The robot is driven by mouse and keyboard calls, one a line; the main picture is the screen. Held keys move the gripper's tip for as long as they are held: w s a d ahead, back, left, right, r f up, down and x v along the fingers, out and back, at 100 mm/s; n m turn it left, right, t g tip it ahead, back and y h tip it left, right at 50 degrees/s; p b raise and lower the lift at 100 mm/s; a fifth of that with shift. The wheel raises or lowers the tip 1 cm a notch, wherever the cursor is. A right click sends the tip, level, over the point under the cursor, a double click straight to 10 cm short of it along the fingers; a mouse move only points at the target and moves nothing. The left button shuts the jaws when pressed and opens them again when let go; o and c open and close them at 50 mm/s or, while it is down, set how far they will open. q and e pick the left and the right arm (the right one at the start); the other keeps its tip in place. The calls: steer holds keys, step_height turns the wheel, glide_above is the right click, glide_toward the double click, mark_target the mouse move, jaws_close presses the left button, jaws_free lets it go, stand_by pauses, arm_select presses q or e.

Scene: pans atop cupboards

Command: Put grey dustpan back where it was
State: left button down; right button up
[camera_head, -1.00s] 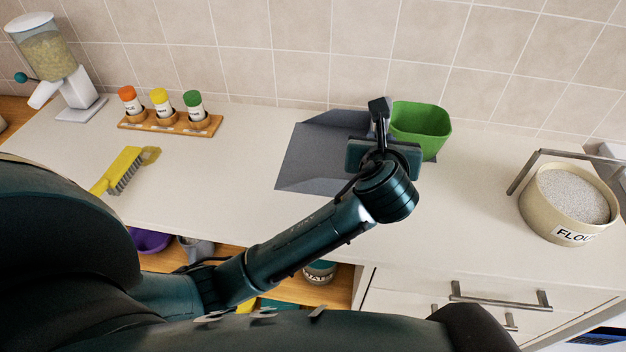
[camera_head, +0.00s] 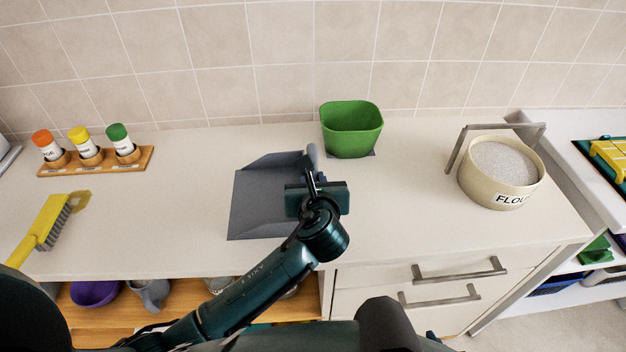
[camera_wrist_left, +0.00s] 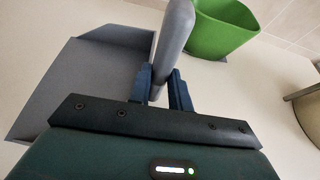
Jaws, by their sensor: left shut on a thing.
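The grey dustpan (camera_head: 262,203) is over the white countertop, its wide pan to the left and its handle to the right. My left gripper (camera_head: 312,178) is shut on the dustpan's handle, which shows between the fingers (camera_wrist_left: 162,92) in the left wrist view. The pan (camera_wrist_left: 85,85) fills the left of that view. I cannot tell whether the pan touches the counter. My right gripper is not in view.
A green container (camera_head: 352,130) stands behind the dustpan on a dark square patch. A yellow brush (camera_head: 45,228) and a spice rack (camera_head: 96,162) are at the left. Counter between is clear.

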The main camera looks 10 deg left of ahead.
arm_select(q)
steer(key=c, duration=1.7)
jaws_free()
steer(key=shift+f, duration=0.1)
steer(key=o, duration=0.3)
steer(key=shift+o, duration=0.6)
